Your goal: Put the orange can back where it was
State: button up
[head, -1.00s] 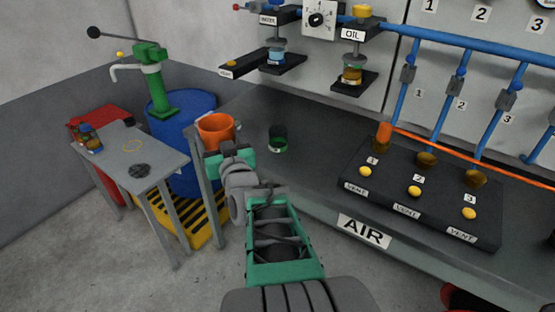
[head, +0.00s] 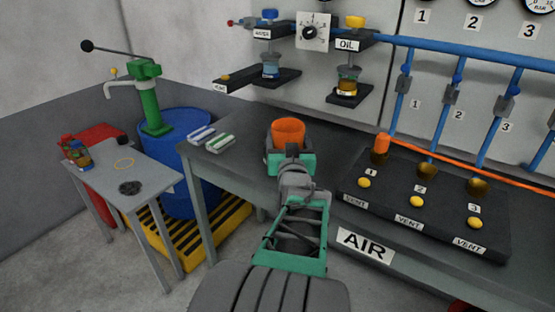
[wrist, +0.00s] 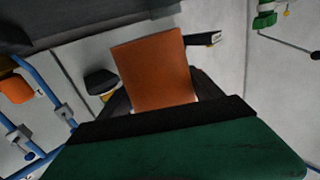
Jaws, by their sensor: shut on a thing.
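The orange can (head: 288,130) is upright between the fingers of my gripper (head: 288,150) in the head view, with its open top showing. The gripper is shut on it, above or over the left part of the grey bench; I cannot tell whether the can's bottom touches the bench. In the wrist view the orange can (wrist: 152,72) stands out in front of the dark fingers.
Small cans (head: 75,152) stand on the small table's far left. Two labelled flat blocks, one blue-striped (head: 200,134) and one green-striped (head: 220,142), lie on the bench's left end. The vent block (head: 425,205) is at right; shelves with valves (head: 348,95) hang behind.

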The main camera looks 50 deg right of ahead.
jog(key=shift+w+d+f+b, duration=0.25)
jog(key=shift+w+f, duration=0.5)
jog(key=shift+f, duration=0.7)
jog(key=shift+w+d+f+b, duration=0.15)
jog(key=shift+w+d+f, duration=0.25)
jog(key=shift+w+f, duration=0.75)
jog(key=shift+w+d+f+b, duration=0.2)
jog(key=shift+w+d+f, duration=0.15)
jog(key=shift+f, duration=1.45)
jog(key=shift+f, duration=0.1)
jog(key=shift+f, duration=0.15)
jog(key=o, duration=2)
jog(key=shift+a, duration=0.1)
